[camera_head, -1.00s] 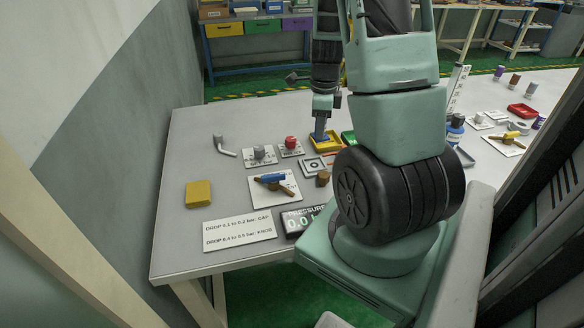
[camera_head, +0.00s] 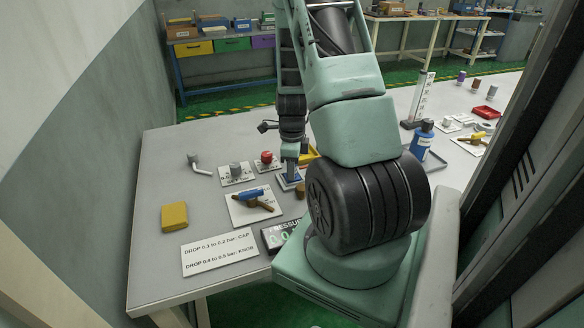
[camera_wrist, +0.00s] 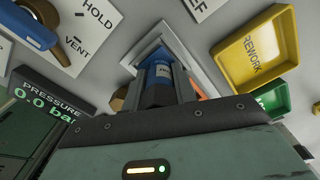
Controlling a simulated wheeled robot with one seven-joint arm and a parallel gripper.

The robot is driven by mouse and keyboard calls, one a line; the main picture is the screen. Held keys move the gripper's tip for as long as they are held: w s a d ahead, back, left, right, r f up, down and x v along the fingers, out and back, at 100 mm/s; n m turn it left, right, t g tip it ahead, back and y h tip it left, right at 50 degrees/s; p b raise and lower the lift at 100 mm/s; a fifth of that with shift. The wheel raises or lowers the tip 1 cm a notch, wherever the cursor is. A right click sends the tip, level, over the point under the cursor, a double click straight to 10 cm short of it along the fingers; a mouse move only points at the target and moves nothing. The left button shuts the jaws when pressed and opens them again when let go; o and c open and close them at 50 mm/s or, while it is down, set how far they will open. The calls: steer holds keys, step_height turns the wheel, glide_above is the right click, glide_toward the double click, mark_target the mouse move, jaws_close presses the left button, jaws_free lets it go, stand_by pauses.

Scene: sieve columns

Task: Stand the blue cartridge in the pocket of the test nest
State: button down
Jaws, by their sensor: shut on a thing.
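My gripper (camera_wrist: 160,94) is shut on the blue cartridge (camera_wrist: 158,70), which has a white label and points down away from the wrist. The cartridge is lined up over the test nest (camera_wrist: 187,50), a white square frame whose pocket lies around the cartridge's far end in the wrist view. I cannot tell whether its lower end is inside the pocket or just above it. In the head view my gripper (camera_head: 291,166) is upright over the nest (camera_head: 283,185), which is partly hidden by the gripper and my arm.
A blue-handled valve (camera_head: 252,194) on a hold/vent plate and the pressure display (camera_head: 277,236) are nearby. A yellow block (camera_head: 174,217) lies at left.

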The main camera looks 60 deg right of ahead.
steer(key=shift+f, duration=0.2)
steer(key=c, duration=1.1)
jaws_free()
steer(key=shift+r, duration=0.1)
